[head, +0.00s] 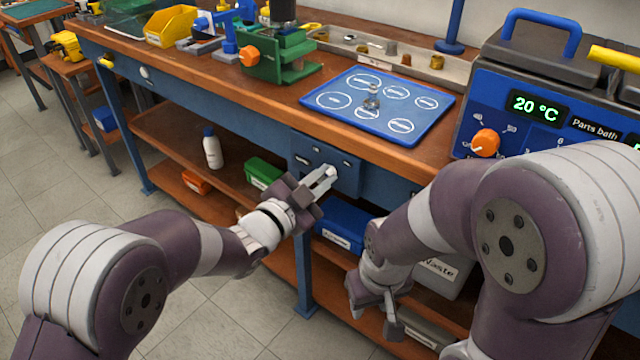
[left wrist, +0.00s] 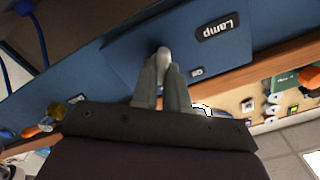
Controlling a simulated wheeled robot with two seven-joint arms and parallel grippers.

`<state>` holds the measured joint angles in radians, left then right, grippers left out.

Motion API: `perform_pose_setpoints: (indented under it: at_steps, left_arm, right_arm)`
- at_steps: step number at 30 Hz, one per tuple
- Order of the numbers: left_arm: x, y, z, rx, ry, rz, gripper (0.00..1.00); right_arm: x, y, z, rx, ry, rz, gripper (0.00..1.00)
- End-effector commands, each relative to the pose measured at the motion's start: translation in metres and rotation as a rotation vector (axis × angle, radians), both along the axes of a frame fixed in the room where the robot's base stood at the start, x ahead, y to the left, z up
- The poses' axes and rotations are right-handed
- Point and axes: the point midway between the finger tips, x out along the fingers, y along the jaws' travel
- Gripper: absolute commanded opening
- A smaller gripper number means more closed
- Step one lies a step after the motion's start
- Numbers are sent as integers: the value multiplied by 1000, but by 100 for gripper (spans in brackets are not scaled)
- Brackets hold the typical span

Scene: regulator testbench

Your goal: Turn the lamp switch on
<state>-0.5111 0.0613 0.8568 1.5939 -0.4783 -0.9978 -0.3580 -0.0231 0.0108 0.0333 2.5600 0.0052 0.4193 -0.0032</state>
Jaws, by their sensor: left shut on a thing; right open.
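The blue switch panel (head: 308,150) is on the front of the bench, below the worktop edge. In the left wrist view the panel (left wrist: 130,50) carries a dark "Lamp" label (left wrist: 217,27), upside down in the picture. A light grey switch lever (left wrist: 163,53) sticks out beside the label. My left gripper (head: 329,176) is at the panel, and its fingers (left wrist: 164,75) are shut on the lever's tip. The fingers hide part of the lever, so I cannot tell its setting. My right gripper (head: 376,308) is open and empty, low in front of the bench.
A blue mat (head: 340,120) with a small metal part (head: 372,92) lies on the worktop above. The parts bath (head: 545,120), showing 20 °C, stands at the right. The lower shelf holds a white bottle (head: 212,148) and several bins.

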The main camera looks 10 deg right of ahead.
Motion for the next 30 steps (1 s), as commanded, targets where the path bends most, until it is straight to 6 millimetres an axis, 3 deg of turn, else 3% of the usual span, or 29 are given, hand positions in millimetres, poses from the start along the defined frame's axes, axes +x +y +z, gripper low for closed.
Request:
perform_pose_setpoints:
  at_steps: [22, 23, 24, 25, 30]
  left_arm:
    - [-1, 0, -3, 54, -60, -1, 0]
    - [-1, 0, -3, 54, -60, -1, 20]
    - [-1, 0, -2, 54, -60, -1, 33]
    - [-1, 0, -2, 54, -61, 0, 39]
    - [-1, 0, -1, 52, -62, 0, 39]
  right_arm:
    - [0, 0, -7, 0, 0, 0, 43]
    - [0, 0, -7, 0, 0, 0, 43]
    - [0, 0, -7, 0, 0, 0, 43]
    - [0, 0, -7, 0, 0, 0, 43]
    - [0, 0, -7, 0, 0, 0, 43]
